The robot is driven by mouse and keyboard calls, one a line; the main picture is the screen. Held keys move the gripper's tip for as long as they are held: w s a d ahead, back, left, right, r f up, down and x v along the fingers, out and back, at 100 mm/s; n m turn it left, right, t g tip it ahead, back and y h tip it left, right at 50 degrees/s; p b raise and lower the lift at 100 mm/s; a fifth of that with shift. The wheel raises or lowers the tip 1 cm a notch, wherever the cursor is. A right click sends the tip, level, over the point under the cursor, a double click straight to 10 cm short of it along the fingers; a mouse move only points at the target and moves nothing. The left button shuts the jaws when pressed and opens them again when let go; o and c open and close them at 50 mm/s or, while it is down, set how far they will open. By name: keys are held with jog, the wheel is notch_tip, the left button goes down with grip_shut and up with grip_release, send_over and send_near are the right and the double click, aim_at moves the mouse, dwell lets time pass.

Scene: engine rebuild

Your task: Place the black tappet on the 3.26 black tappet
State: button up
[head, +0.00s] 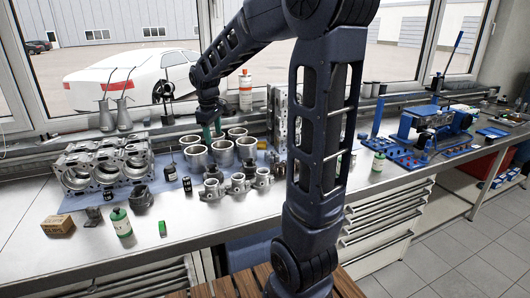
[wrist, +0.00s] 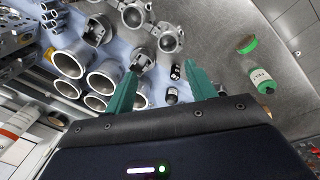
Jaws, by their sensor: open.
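My gripper (wrist: 160,88) is open, with its two green fingers apart and nothing between their tips. In the head view, my gripper (head: 212,131) hangs over the rear part of the blue mat. Two small black cylinders that look like tappets show beyond the finger gap in the wrist view, one dark (wrist: 175,72) and one with a pale label (wrist: 172,96). They stand apart from the fingers. In the head view a small black labelled cylinder (head: 187,184) stands left of the piston assemblies. I cannot read any label, so I cannot tell which is marked 3.26.
Several metal sleeves (head: 223,152) and piston assemblies (head: 238,183) crowd the mat. A cylinder block (head: 105,168) stands at left. Bare bench (head: 125,258) lies in front.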

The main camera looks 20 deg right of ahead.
jog(key=s+d+m+t, duration=0.1)
jog(key=s+d+m, duration=0.2)
jog(key=s, duration=0.5)
jog(key=s+d+m+t, duration=0.1)
jog(key=s+d+m, duration=0.2)
jog(key=s, duration=0.4)
jog(key=s+d+r+m+t, duration=0.1)
jog(key=s+d+m, duration=0.2)
jog(key=s, duration=0.5)
jog(key=shift+s+d+y, duration=0.35)
jog(key=shift+d+y, duration=0.05)
jog(key=shift+d, duration=0.35)
